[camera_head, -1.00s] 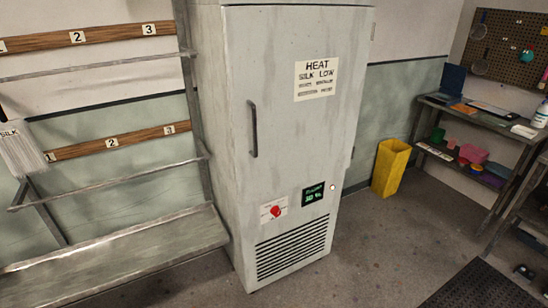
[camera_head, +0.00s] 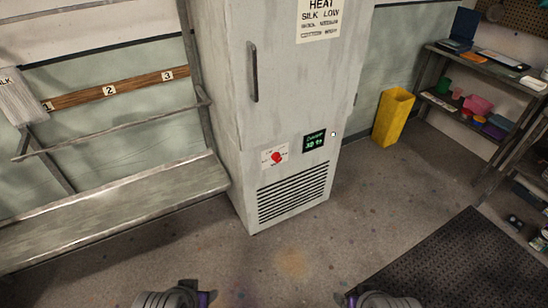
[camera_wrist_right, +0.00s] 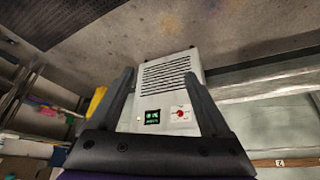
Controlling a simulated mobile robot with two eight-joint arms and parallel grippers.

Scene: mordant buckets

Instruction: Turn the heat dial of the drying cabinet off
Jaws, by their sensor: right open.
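The drying cabinet (camera_head: 285,100) is a tall pale grey unit with a closed door and a dark vertical handle (camera_head: 253,72). Its red heat dial (camera_head: 276,158) sits on a white label plate low on the front, left of a small green-lit display (camera_head: 314,141). In the right wrist view the dial (camera_wrist_right: 180,114) shows upside down, between my right gripper's open, empty fingers (camera_wrist_right: 162,95) and well beyond them. In the head view only parts of my two arms show at the bottom edge, apart from the cabinet; the left gripper's jaws cannot be made out.
A metal rack with a shelf (camera_head: 120,205) stands close on the cabinet's left. A yellow bin (camera_head: 393,118) stands to its right, before a bench (camera_head: 480,70) with coloured items. A black mat (camera_head: 455,262) lies front right. The floor (camera_head: 265,255) before the cabinet is clear.

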